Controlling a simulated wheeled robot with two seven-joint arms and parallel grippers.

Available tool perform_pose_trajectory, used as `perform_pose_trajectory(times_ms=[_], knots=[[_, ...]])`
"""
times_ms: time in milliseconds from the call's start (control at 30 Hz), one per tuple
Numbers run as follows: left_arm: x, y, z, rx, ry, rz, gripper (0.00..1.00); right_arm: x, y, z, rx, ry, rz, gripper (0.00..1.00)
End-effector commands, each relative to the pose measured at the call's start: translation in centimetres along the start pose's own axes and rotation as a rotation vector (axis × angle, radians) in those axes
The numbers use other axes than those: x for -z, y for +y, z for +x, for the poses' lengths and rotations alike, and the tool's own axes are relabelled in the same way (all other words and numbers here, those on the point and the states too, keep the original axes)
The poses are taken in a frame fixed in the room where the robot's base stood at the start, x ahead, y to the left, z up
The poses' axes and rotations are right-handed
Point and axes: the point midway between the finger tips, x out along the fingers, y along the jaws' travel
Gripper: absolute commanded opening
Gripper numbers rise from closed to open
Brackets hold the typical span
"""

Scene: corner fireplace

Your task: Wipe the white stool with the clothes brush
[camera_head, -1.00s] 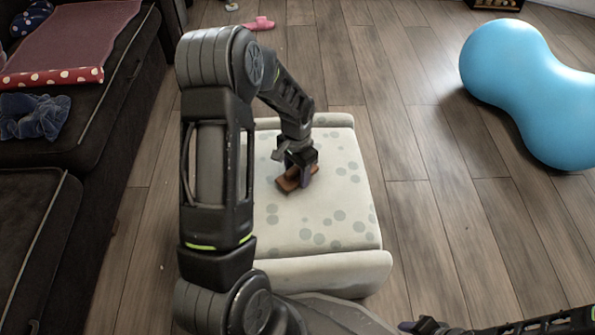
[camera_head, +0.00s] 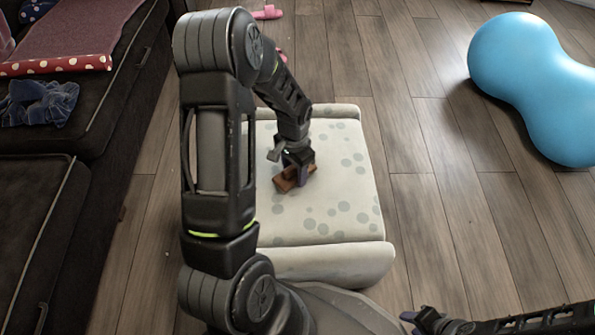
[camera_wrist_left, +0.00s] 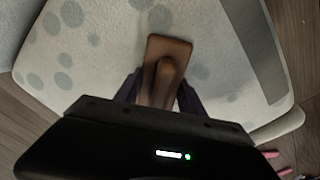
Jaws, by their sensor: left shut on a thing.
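The white stool (camera_head: 340,215) with grey dots stands on the floor in front of me, its near end and right side clear in the head view. Its top also fills much of the left wrist view (camera_wrist_left: 105,50). The brown clothes brush (camera_head: 285,184) is at the stool's top, left of its middle. In the left wrist view the brush (camera_wrist_left: 168,48) lies between the fingers. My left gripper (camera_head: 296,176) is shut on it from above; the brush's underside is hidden. My right gripper (camera_head: 425,318) is at the bottom right, off the stool; its jaws are unclear.
A dark sofa (camera_head: 135,75) with a pink dotted cloth and a blue item runs along the left. A blue peanut-shaped ball (camera_head: 530,80) lies at the right. Pink slippers (camera_head: 268,12) lie behind the stool. The wooden floor right of the stool is clear.

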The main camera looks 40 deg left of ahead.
Motion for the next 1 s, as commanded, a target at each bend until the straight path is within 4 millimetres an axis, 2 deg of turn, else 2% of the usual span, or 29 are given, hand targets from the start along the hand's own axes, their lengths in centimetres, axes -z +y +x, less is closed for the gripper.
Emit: perform_pose_trajectory(times_ms=[133,467,1000], knots=[[-0.5,-0.8,-0.1,0.0,-0.003,-0.002,0.14,0.0,-0.1,-0.2,0.0,0.0,0.0,0.36],[-0.3,-0.9,-0.1,0.001,0.0,-0.001,0.14,0.0,-0.1,-0.1,0.0,0.0,0.0,0.36],[2.9,-2.4,0.3,0.001,-0.001,0.0,0.14,0.0,0.1,0.3,0.0,0.0,0.0,0.36]])
